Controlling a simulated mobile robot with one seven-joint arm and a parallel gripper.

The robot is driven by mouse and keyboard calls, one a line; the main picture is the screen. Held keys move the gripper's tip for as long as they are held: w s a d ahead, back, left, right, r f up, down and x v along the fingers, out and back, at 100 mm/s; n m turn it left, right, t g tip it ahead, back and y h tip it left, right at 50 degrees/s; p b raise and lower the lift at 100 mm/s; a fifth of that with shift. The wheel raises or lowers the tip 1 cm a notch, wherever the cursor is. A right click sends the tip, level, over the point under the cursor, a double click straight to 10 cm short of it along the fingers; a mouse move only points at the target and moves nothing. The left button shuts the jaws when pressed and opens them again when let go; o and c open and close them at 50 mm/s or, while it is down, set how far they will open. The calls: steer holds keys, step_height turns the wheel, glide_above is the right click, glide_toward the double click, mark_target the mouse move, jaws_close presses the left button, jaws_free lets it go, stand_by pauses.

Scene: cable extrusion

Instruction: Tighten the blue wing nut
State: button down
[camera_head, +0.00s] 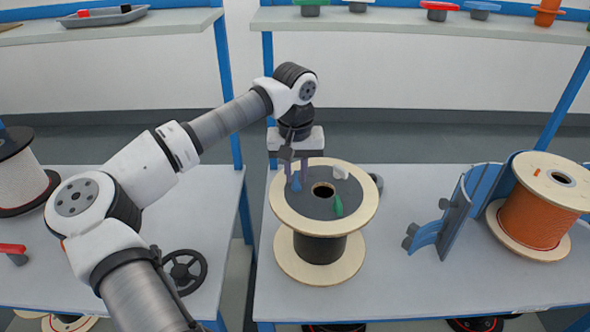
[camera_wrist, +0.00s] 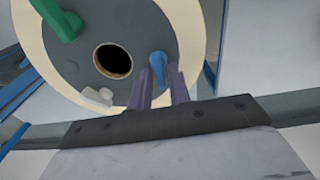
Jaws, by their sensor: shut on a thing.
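The blue wing nut (camera_wrist: 158,68) sits on the grey top disc of a cable spool, beside the round centre hole; it also shows in the head view (camera_head: 296,182). My gripper (camera_wrist: 161,72) is over the disc, and its two purple fingers are shut on the blue wing nut, one on each side. In the head view my gripper (camera_head: 296,180) points straight down at the left part of the spool top. The spool (camera_head: 321,250) stands upright on the table with pale wooden flanges and dark cable. The nut's base is partly hidden by the fingers.
A green wing nut (camera_head: 338,206) and a white wing nut (camera_head: 341,172) sit on the same disc. An orange cable spool (camera_head: 537,220) and a blue curved guard (camera_head: 470,205) stand to the right. A black handwheel (camera_head: 185,272) is at left. The table front right is clear.

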mark_target(296, 179)
steer(key=m, duration=0.5)
steer(key=shift+d+m, duration=0.2)
steer(key=shift+m, duration=0.1)
stand_by(0.5)
steer(key=c, duration=1.5)
jaws_free()
steer(key=r, duration=0.9)
steer(key=s+r, duration=0.1)
steer(key=r, duration=0.3)
steer(key=shift+a+r, duration=0.2)
steer(key=shift+r, duration=0.2)
